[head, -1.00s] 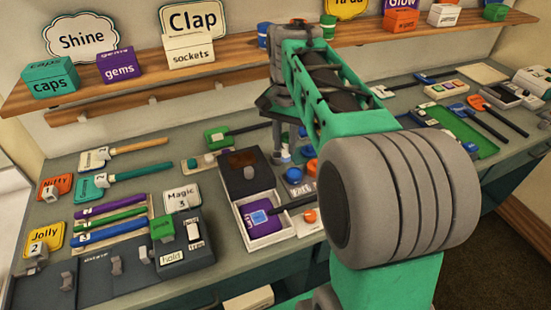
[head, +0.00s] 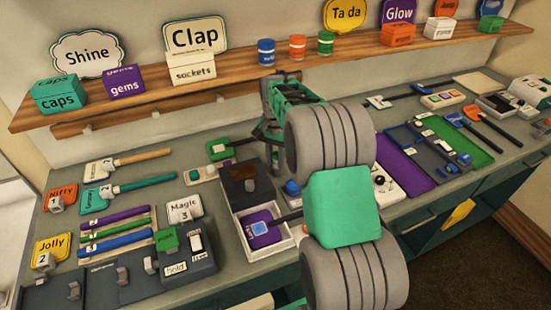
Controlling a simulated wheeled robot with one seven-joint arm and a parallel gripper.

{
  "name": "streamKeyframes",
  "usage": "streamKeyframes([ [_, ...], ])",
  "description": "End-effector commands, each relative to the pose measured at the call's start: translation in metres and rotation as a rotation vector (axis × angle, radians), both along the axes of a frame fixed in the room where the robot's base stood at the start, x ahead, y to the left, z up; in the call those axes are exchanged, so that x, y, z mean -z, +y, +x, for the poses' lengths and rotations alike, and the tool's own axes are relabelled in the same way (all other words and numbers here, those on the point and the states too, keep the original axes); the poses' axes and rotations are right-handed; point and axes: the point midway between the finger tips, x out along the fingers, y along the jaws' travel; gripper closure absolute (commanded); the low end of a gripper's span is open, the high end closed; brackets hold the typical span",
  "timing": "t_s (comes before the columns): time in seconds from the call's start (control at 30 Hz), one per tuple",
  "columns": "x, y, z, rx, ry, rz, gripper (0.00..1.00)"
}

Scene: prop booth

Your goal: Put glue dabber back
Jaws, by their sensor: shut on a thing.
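My gripper (head: 276,164) is low over the middle of the bench, just behind the dark box. It points down and is shut on a slim thing, taken to be the glue dabber; my wrist and the small picture keep its shape from showing clearly. A green-headed tool with a dark handle (head: 221,149) lies to the left of my gripper.
A shelf with boxes, signs and blue, orange and green jars (head: 326,43) runs behind. Brushes and coloured sticks (head: 118,228) crowd the left bench. A purple mat (head: 403,165) and a green tray (head: 452,138) lie right. My arm hides part of the bench.

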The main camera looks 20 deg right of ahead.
Motion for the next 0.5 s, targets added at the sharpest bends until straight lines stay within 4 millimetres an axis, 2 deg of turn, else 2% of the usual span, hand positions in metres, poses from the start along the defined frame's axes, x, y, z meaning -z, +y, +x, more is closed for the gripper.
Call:
streamKeyframes([
  [0.1, 0.0039, 0.0, -0.0003, 0.0, 0.001, 0.0, 1.0],
  [0.13, 0.0039, 0.0, -0.0003, 0.0, 0.001, 0.001, 0.76],
  [0.4, 0.0028, 0.0, -0.0003, 0.0, 0.001, 0.001, 0.55],
  [0.5, 0.0027, 0.0, -0.0003, 0.0, 0.0, 0.0, 0.55],
])
